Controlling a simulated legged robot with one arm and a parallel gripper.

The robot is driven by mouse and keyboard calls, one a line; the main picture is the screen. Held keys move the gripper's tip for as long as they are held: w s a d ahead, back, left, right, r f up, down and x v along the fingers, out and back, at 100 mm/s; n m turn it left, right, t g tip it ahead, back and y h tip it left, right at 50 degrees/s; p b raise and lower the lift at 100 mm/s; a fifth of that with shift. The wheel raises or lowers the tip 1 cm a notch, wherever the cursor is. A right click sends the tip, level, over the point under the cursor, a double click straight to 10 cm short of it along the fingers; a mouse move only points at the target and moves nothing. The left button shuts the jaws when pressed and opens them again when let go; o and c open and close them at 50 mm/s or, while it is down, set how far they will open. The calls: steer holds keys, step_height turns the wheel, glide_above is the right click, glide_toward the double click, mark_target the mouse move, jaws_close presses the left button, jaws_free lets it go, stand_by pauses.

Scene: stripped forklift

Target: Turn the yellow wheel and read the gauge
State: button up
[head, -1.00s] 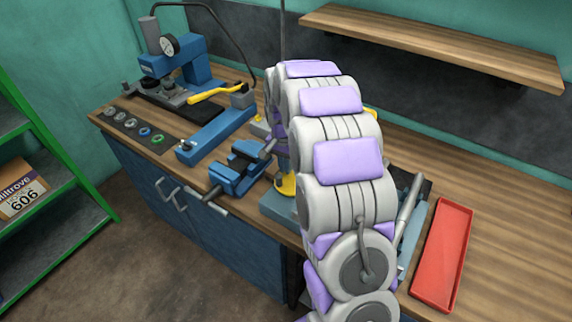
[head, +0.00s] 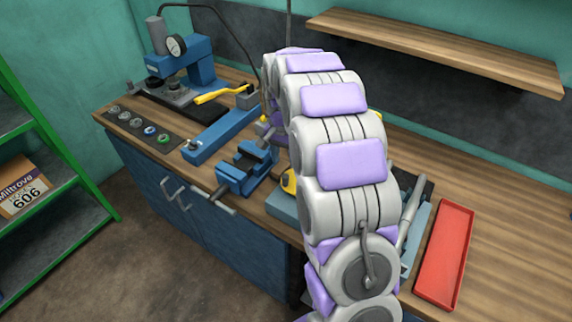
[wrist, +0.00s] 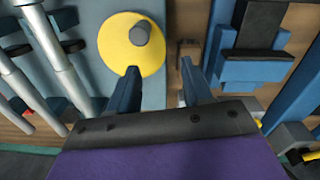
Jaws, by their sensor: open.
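The yellow wheel (wrist: 115,48) is a flat disc with a grey round knob, on a blue-grey base in the wrist view. My gripper (wrist: 158,68) is open, with two blue fingers and nothing between them. Its left fingertip overlaps the wheel's lower edge in the picture; I cannot tell whether they touch. The right finger lies to the right of the wheel. In the head view, only a yellow edge (head: 289,182) of the wheel seems to show beside my arm. A round gauge (head: 176,45) sits on the blue press at the back left; its reading is too small to make out.
A blue vise (head: 243,170) stands on the wooden bench left of my arm. A yellow-handled lever (head: 212,96) lies near the press. A red tray (head: 445,255) lies to the right. A wooden shelf (head: 440,50) hangs above the back. The bench right of the tray is clear.

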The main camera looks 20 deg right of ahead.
step_height(320, 180, up, 13)
steer(key=p, duration=0.2)
steer(key=shift+w+f, duration=0.2)
steer(key=shift+w, duration=0.05)
